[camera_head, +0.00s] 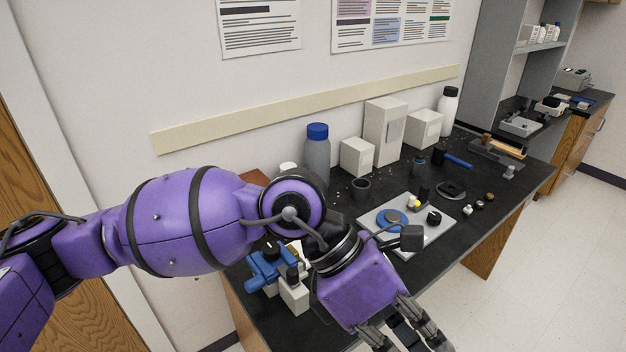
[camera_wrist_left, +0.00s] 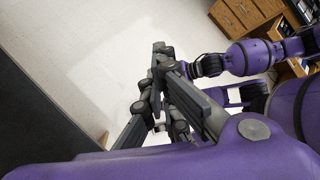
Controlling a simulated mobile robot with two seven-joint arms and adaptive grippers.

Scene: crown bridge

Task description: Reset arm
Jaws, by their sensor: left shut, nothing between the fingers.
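My left arm comes in from the left in the head view and reaches over the near edge of the black bench (camera_head: 478,238). Its gripper (camera_head: 412,338) hangs in front of the bench edge at the bottom of the head view, with the lower part cut off. In the left wrist view the left gripper (camera_wrist_left: 160,55) is shut and empty, with bare floor behind it. It holds none of the bench items. My right gripper cannot be made out in either view.
A blue clamp-like device (camera_head: 262,268) stands close beside my forearm. A blue-capped bottle (camera_head: 317,150) and white boxes (camera_head: 384,134) line the wall. The floor (camera_head: 545,260) at right is clear.

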